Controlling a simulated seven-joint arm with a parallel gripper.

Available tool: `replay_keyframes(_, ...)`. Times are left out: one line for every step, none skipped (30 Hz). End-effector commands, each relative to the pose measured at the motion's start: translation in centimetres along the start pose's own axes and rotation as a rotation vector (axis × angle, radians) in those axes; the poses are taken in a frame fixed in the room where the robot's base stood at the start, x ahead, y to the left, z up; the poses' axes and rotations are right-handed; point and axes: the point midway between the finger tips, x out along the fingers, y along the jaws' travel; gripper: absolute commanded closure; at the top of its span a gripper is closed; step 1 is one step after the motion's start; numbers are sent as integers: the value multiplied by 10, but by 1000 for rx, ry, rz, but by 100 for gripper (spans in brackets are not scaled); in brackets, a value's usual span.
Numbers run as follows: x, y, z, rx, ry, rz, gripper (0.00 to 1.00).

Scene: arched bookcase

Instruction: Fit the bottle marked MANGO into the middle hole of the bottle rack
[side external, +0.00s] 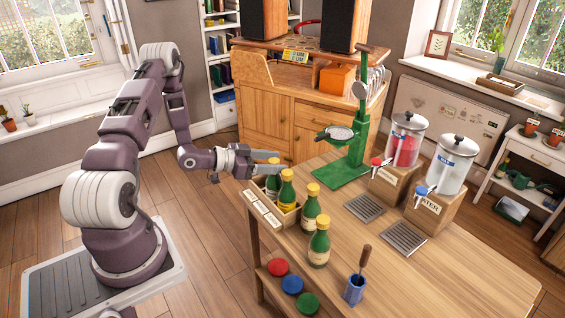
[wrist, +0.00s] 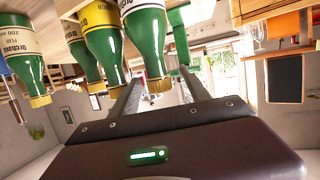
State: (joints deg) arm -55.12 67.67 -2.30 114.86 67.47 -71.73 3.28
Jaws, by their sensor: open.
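Green bottles with gold caps stand upright at the table's left end. The wooden bottle rack (side external: 289,220) holds a rear bottle (side external: 273,184) and a yellow-labelled bottle (side external: 287,191). Two more bottles stand outside it, one close to its right side (side external: 310,208) and one nearer the front (side external: 319,246). I cannot read MANGO on any label. My gripper (side external: 276,161) is open, lying level by the rear bottle's top. In the wrist view, upside down, a white-labelled bottle (wrist: 146,42) has its cap between the open fingers in the picture; the yellow-labelled bottle (wrist: 101,17) is beside it.
White cards (side external: 262,216) line the rack's left side. A green stand press (side external: 349,165) is behind, right of my gripper. Two drink dispensers (side external: 403,147) (side external: 454,167) stand further right. A blue cup (side external: 353,291) is at the front. The right part of the tabletop is clear.

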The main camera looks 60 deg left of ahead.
Motion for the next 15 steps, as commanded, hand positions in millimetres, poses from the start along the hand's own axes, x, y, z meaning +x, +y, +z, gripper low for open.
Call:
replay_keyframes(-11, -2, 0, 0, 0, -4, 46)
replay_keyframes(-17, -1, 0, 0, 1, -4, 46)
replay_keyframes(-24, -1, 0, 0, 1, -3, 46)
replay_keyframes(-29, -1, 0, 0, 1, -3, 46)
replay_keyframes(-33, -1, 0, 0, 1, -2, 46)
replay_keyframes(-37, -1, 0, 0, 1, -2, 46)
replay_keyframes(-39, -1, -1, 1, 1, -2, 46)
replay_keyframes(-41, 0, -1, 1, 2, -1, 46)
replay_keyframes(-42, 0, -1, 2, 2, 0, 46)
replay_keyframes(-42, 0, -1, 2, 2, 0, 46)
replay_keyframes(-42, 0, -1, 2, 2, 0, 46)
replay_keyframes(-42, 0, -1, 2, 2, 0, 46)
replay_keyframes(-42, 0, -1, 2, 2, 0, 46)
replay_keyframes(-42, 0, -1, 2, 2, 0, 46)
replay_keyframes(-42, 0, -1, 2, 2, 0, 46)
